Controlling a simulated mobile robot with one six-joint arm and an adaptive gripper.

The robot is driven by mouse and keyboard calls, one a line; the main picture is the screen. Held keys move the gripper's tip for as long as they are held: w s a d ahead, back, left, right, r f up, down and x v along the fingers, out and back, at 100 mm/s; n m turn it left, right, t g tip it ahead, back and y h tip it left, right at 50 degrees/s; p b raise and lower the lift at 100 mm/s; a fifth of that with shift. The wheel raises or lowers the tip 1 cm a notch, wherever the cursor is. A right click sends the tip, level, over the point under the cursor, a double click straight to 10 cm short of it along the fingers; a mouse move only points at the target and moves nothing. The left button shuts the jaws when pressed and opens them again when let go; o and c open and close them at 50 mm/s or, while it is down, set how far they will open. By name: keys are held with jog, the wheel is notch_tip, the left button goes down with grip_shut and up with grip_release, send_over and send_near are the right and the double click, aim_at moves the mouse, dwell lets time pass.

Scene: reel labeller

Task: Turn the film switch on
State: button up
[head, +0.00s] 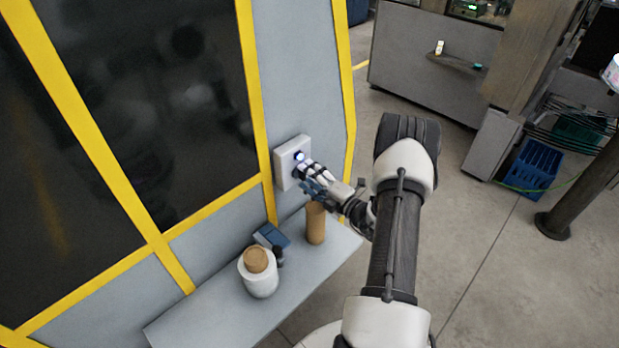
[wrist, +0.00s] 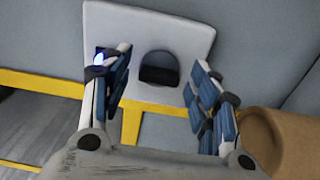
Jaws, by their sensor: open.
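The switch box (head: 284,167) is a pale square plate on the grey machine wall, and it also shows in the wrist view (wrist: 139,25). A black rounded switch knob (wrist: 160,75) sits on its face. A small lamp (head: 299,156) glows blue on the box, and it shows partly behind the left finger in the wrist view (wrist: 99,59). My gripper (head: 311,178) is at the box, fingers towards it. In the wrist view my gripper (wrist: 160,60) is open, with the knob between its fingers and visible gaps on both sides. In the head view my fingers hide the knob.
A grey shelf (head: 221,312) below holds a tan cylinder (head: 316,224) close under my gripper, a blue box (head: 271,236) and a white jar (head: 260,280) with a tan lid. Yellow frame bars (head: 255,95) edge the wall. Open floor lies to the right.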

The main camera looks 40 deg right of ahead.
jog(key=s, duration=1.2)
jog(key=shift+d, duration=0.45)
